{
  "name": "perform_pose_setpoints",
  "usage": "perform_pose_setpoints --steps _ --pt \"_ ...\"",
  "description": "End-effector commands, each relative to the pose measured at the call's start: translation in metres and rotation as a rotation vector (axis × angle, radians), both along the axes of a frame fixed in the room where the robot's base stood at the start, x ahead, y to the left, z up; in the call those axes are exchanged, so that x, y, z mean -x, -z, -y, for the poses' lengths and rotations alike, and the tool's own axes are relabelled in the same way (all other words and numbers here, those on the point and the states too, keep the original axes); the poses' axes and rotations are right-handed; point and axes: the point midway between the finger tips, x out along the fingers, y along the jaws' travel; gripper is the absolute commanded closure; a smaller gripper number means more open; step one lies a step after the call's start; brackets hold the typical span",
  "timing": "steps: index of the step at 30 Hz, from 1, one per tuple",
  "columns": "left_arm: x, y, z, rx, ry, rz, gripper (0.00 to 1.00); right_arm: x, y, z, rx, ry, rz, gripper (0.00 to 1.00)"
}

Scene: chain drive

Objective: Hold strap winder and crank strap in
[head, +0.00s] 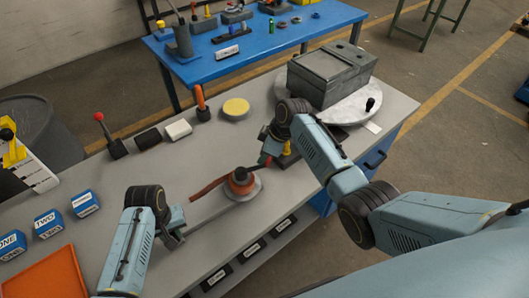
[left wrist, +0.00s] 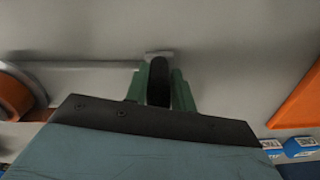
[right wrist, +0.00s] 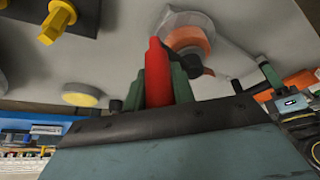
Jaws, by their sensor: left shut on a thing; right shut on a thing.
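The strap winder's orange drum (head: 242,181) sits on a round pale base on the grey bench, and a brown-orange strap (head: 206,189) runs left from it. A flat grey bar (head: 207,211) extends from the winder to my left gripper (head: 174,229). In the left wrist view this gripper is shut on a dark upright grip (left wrist: 159,82) at the bar's end. My right gripper (head: 269,150) is just beyond the drum, over its far right side. In the right wrist view it is shut on a red grip (right wrist: 157,75), with the drum (right wrist: 190,40) behind.
A grey metal box (head: 330,78) on a round pale plate stands at the far right. A yellow disc (head: 236,108), white block (head: 178,130) and red-knobbed lever (head: 108,135) line the back edge. Blue cubes (head: 85,203) and an orange tray (head: 45,275) lie at left.

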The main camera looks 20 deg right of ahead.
Motion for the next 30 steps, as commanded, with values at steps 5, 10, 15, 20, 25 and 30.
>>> perform_pose_setpoints --steps 5,10,15,20,25,30 --pt "-0.0018 -0.0014 0.0018 0.002 0.005 0.007 1.00 0.0015 0.0010 -0.0052 -0.007 -0.008 -0.005 1.00" --pt "-0.0020 -0.0016 0.0020 0.002 0.005 0.007 1.00 0.0016 0.0010 -0.0057 -0.008 -0.008 -0.004 1.00" --pt "-0.0021 -0.0018 0.0023 0.003 0.006 0.008 1.00 0.0018 0.0011 -0.0061 -0.008 -0.009 -0.005 1.00" --pt "-0.0021 -0.0018 0.0023 0.003 0.005 0.008 1.00 0.0015 0.0009 -0.0051 -0.006 -0.007 -0.004 0.56" --pt "-0.0018 -0.0016 0.0017 0.002 0.004 0.006 1.00 0.0008 0.0005 -0.0032 -0.004 -0.004 -0.003 0.53" --pt "-0.0015 -0.0013 0.0013 0.002 0.003 0.005 1.00 0.0006 -0.0014 -0.0016 -0.003 -0.003 -0.001 0.53"
